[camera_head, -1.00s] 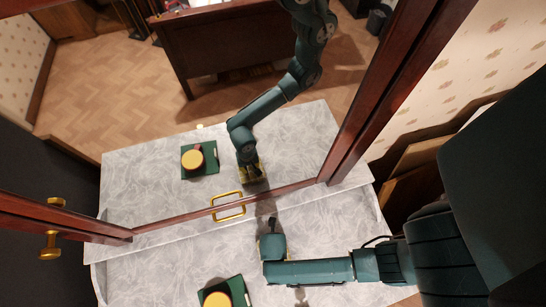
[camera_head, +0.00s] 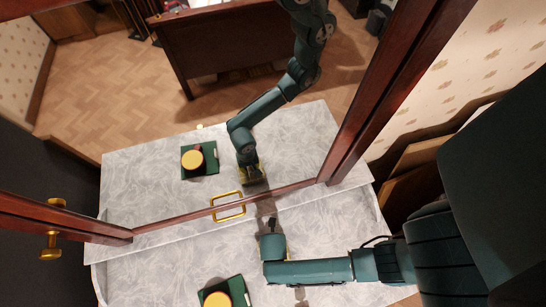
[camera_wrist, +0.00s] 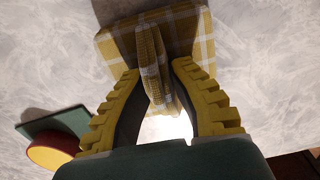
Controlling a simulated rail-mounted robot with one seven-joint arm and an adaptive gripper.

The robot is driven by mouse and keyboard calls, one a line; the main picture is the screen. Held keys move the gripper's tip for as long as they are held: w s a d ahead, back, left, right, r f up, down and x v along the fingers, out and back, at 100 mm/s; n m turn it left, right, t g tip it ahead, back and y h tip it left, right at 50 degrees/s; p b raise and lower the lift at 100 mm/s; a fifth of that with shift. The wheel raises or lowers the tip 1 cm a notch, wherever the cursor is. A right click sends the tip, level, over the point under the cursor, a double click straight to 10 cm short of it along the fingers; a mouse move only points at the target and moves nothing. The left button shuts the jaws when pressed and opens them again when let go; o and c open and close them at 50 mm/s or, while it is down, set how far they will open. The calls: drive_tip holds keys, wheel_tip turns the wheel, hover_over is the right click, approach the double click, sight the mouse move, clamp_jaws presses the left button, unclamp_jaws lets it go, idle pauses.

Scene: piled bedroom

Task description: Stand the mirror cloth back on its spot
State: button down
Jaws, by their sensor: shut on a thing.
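The mirror cloth (camera_wrist: 190,32) is a yellow-and-white plaid folded cloth. In the wrist view my gripper (camera_wrist: 155,74) is shut on its raised middle fold, with one yellow finger on each side. A flat plaid part spreads beyond the fingertips, over the grey marbled top. I cannot tell whether the cloth touches the top. In the head view the end of my arm (camera_head: 272,245) is above the marbled top, just in front of the mirror. The cloth is mostly hidden there; yellow shows at the gripper's reflection.
A green flat board (camera_head: 236,287) carries a yellow round object (camera_head: 216,299) at the front edge, left of my arm. A gold rectangular frame (camera_head: 228,194) shows at the mirror's lower rail (camera_head: 170,222). The marbled top (camera_head: 150,275) is clear farther left.

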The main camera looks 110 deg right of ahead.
drive_tip(key=shift+f+b, duration=0.5)
drive_tip(key=shift+f, duration=0.3)
drive_tip(key=c, duration=1)
unclamp_jaws()
drive_tip(key=shift+r, duration=0.1)
wheel_tip(320, 180, up, 6)
drive_tip(key=p, duration=0.5)
drive_tip(key=shift+p, duration=0.3)
drive_tip(key=shift+r, duration=0.95)
